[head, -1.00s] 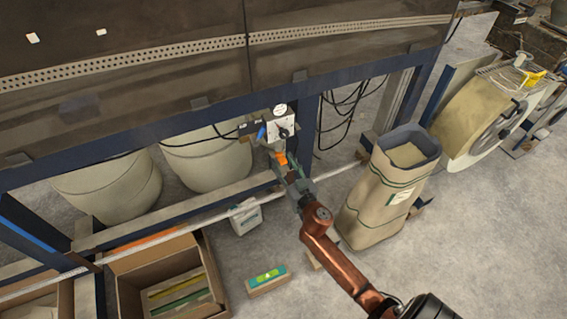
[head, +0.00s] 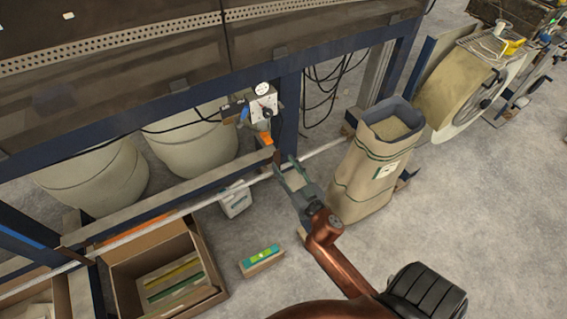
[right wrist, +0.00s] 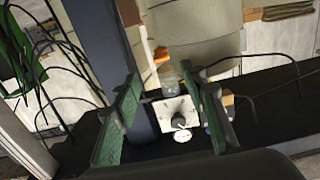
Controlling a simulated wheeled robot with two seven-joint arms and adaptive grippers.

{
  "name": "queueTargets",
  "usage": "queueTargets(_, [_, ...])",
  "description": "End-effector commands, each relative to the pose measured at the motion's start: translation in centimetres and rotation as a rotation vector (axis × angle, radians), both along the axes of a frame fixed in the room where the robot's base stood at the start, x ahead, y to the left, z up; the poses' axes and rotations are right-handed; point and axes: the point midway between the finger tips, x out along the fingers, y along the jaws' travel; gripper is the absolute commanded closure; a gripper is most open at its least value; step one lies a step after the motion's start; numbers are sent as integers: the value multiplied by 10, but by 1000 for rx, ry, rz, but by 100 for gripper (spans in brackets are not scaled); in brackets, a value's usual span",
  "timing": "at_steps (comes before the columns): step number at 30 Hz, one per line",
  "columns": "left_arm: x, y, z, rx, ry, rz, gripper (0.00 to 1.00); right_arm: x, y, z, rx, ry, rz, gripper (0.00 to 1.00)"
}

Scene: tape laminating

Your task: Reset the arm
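My right gripper (head: 290,171) is in the middle of the head view, at the end of my copper-coloured arm. Its two fingers are spread and nothing is between them. It is in front of and below the control box (head: 264,107) with a dark knob, which is fixed to the blue frame. The right wrist view shows the open green fingers (right wrist: 165,115), with the control box (right wrist: 178,115) seen beyond and between them. An orange piece (head: 266,138) hangs below the box. My left gripper is not in view.
A tall paper sack (head: 372,165) stands right of my right gripper. An open cardboard box (head: 165,268) and a small block with a green label (head: 261,259) are on the floor at lower left. A white container (head: 236,199) stands near the rail.

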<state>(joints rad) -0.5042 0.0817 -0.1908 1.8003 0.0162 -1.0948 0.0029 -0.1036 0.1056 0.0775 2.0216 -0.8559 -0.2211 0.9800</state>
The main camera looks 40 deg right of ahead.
Motion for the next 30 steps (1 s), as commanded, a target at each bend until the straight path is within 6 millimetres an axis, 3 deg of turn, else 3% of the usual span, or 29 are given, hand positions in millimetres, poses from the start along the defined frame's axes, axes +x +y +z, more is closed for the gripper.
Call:
queueTargets(12, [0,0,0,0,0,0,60,0,0,-2,0,4,-1,61])
queueTargets(14, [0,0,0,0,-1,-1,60,-2,-2,-9,1,21,-8,61])
queueTargets(16, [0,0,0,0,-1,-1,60,-8,-6,-29,7,68,-24,61])
queueTargets(20, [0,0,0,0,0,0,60,-33,-16,-97,19,238,-71,61])
queueTargets(23, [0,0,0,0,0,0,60,-66,-20,-163,30,414,-99,61])
queueTargets(30, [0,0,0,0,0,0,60,-172,-4,-302,52,841,-85,61])
